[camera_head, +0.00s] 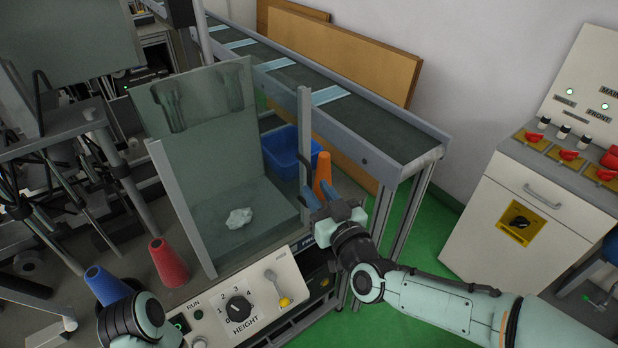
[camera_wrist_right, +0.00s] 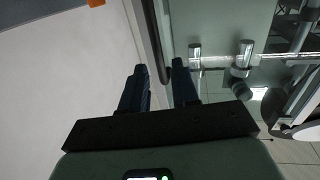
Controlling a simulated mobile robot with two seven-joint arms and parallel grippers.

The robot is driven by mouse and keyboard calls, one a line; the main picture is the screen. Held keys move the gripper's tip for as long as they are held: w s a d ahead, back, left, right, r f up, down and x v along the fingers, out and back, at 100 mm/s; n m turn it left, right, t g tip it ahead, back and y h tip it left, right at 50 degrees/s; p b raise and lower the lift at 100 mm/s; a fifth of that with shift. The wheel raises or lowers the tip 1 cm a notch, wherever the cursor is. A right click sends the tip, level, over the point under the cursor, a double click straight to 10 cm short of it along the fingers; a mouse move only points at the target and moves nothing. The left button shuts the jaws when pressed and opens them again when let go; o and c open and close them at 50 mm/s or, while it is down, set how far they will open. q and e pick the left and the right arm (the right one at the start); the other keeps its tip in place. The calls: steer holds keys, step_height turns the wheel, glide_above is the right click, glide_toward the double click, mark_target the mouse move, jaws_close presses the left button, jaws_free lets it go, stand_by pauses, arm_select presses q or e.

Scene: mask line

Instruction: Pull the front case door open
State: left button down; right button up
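The front case door is a clear panel (camera_head: 215,150) between grey upright posts in the head view. It looks shut, though the glass makes this hard to judge. A dark handle (camera_head: 306,162) is at its right edge. My right gripper (camera_head: 318,200) is at the lower end of this handle. In the right wrist view my right gripper's fingers (camera_wrist_right: 158,85) are apart, with a dark upright bar (camera_wrist_right: 160,45), likely the handle, in line with the gap. Contact cannot be told. Only part of my left arm shows at the lower left; its fingers are not seen.
A crumpled white piece (camera_head: 238,218) lies behind the clear panel. A control panel (camera_head: 240,305) with a height dial is below. Red (camera_head: 168,262), blue (camera_head: 105,285) and orange (camera_head: 323,175) cones stand nearby. A conveyor (camera_head: 350,125) runs behind; a white cabinet (camera_head: 520,230) is at right.

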mark_target(310, 181)
steer(key=shift+p+x, duration=0.45)
steer(key=shift+x, duration=2)
steer(key=shift+c, duration=0.4)
jaws_close()
